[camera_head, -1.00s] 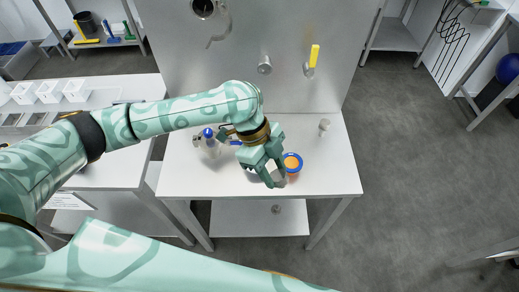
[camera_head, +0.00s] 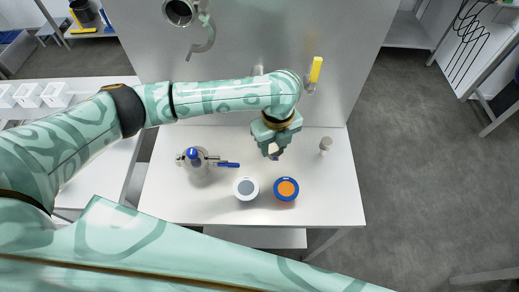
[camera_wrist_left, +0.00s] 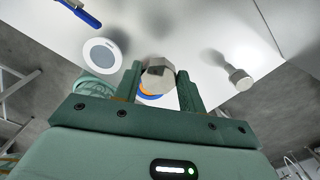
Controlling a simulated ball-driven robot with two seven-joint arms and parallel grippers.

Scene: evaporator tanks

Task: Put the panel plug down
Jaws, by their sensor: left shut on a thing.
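My left gripper (camera_head: 275,152) is shut on a grey metal hexagonal piece, which I take to be the panel plug (camera_wrist_left: 158,74). In the left wrist view it sits between the two green fingers. In the head view the gripper hangs over the back half of the white table (camera_head: 220,216), and the fingers mostly hide the plug. In the wrist view the table top shows beyond the plug; I cannot tell the exact gap. My right gripper is not in view.
A white-and-grey disc (camera_head: 246,188) and a blue-rimmed orange disc (camera_head: 286,189) lie in front of the gripper. A metal fitting with blue handles (camera_head: 196,160) is at left, a small grey knobbed piece (camera_head: 326,144) at right. The steel panel (camera_head: 340,40) rises behind.

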